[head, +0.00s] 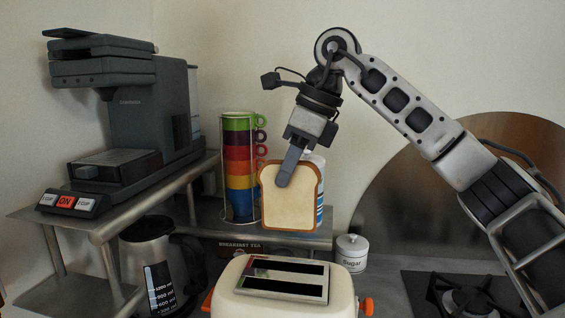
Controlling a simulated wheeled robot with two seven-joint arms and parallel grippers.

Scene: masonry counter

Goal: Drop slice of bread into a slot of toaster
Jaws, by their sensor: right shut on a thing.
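A slice of bread (291,208) with a brown crust hangs upright in my right gripper (286,178), which is shut on its upper part. The near finger lies across the bread's face; the far finger is hidden behind the slice. In the picture the slice is above the back edge of the cream toaster (236,300), apart from it. The toaster's two dark slots (286,266) show in its metal top and look empty. Orange parts stick out at its sides. My left gripper is not in view.
A coffee machine (130,110) stands on a metal shelf (190,172) at left, with a kettle (155,262) below. A rack of coloured cups (238,165) stands behind the bread. A sugar jar (351,254) and a stove burner (470,298) are to the right.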

